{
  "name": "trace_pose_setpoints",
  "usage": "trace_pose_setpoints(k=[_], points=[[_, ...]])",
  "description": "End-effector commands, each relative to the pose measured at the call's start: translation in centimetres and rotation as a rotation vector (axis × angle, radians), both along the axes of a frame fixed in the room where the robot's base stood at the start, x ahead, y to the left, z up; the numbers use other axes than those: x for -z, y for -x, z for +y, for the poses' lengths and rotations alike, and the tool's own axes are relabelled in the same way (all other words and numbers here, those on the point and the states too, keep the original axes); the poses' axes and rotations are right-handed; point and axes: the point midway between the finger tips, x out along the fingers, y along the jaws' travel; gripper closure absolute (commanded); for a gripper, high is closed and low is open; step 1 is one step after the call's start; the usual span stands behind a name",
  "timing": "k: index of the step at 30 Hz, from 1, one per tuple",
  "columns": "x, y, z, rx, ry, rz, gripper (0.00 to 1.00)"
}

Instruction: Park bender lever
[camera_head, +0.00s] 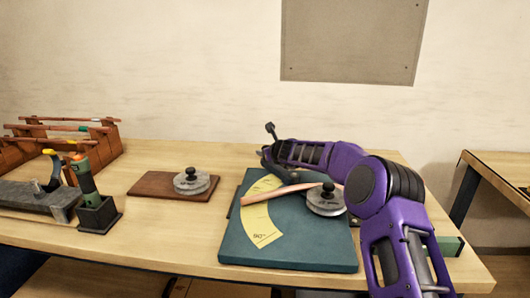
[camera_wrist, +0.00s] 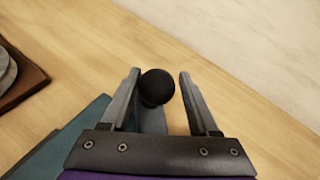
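The bender has a teal base plate (camera_head: 290,250) with a yellow angle scale (camera_head: 262,232) and a round grey former (camera_head: 326,200) with a black knob on top. A copper tube (camera_head: 272,193) lies across the plate beside the former. The lever's black ball knob (camera_head: 270,126) stands up at the back of the bender, and most of the lever is hidden behind my arm. In the wrist view the ball knob (camera_wrist: 157,87) is between the two fingers of my gripper (camera_wrist: 160,74), closer to the left finger. A clear gap shows on the right, so the gripper is open.
A brown board (camera_head: 150,185) with a second grey former (camera_head: 191,181) sits left of the bender. A green-handled tool in a black holder (camera_head: 98,215) and a wooden tube rack (camera_head: 100,150) stand farther left. The wall (camera_head: 200,70) is behind the bench.

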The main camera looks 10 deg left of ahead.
Motion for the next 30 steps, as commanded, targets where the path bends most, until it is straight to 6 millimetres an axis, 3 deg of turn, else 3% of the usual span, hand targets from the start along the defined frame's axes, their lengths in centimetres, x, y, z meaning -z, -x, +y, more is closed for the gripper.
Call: trace_pose_setpoints(k=[1,3,21,30], points=[[-0.1,-0.2,-0.3,0.005,0.001,-0.002,0.32],[-0.1,-0.1,-0.3,0.005,0.001,-0.002,0.19],[0.4,1.3,0.4,-0.019,0.014,0.007,0.19],[-0.7,2.3,-1.0,-0.007,0.006,0.001,0.19]])
